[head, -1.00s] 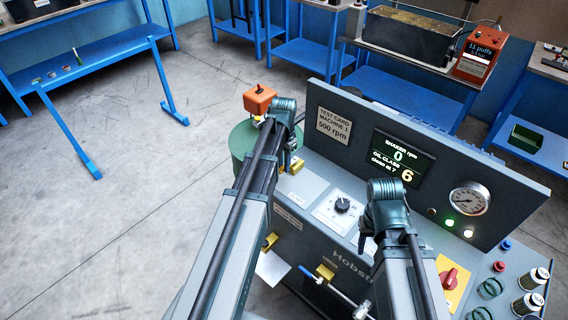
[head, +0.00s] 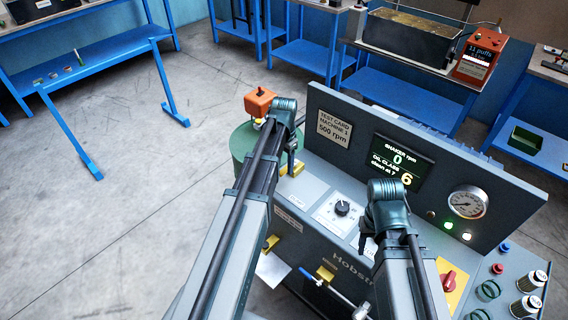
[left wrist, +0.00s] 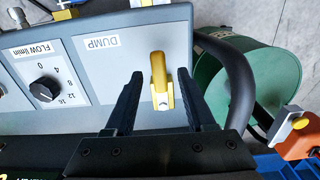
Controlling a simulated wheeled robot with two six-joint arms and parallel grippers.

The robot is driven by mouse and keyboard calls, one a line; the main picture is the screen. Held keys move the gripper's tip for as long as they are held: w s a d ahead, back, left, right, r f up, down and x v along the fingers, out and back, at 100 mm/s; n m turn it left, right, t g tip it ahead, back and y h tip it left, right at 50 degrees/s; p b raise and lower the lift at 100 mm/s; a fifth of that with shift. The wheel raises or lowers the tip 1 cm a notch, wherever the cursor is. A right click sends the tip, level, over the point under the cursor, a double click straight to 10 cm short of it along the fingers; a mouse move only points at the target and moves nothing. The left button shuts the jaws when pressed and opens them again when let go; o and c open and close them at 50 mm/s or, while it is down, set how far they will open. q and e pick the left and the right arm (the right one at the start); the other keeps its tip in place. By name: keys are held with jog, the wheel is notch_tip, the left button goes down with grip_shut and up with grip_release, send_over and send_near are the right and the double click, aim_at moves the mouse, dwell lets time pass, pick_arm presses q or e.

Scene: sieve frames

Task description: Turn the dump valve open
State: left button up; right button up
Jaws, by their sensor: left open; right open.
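The dump valve's yellow handle (left wrist: 158,80) stands on the grey panel beside the DUMP label (left wrist: 101,43) in the left wrist view, pointing along the picture's vertical. My left gripper (left wrist: 160,73) is open, with one finger on each side of the handle in that view and gaps on both sides. In the head view, the yellow handle (head: 298,168) shows partly behind my left gripper (head: 287,166). My right gripper (head: 366,240) is open and empty above the panel, right of the flow knob.
A flow knob (head: 342,207) sits to the right of the valve. A green drum (head: 243,143) with an orange box (head: 259,101) stands left of the machine. The display (head: 402,160) reads shaker 0 rpm and oil class 6. A red switch (head: 449,280) is at the right.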

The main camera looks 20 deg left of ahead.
aim_at(284, 169)
pick_arm(q)
notch_tip(284, 169, up, 13)
jog(key=p, duration=1.1)
jog(key=shift+f+p, duration=0.2)
jog(key=shift+p, duration=0.2)
pick_arm(e)
notch_tip(284, 169, up, 12)
jog(key=shift+r, duration=0.25)
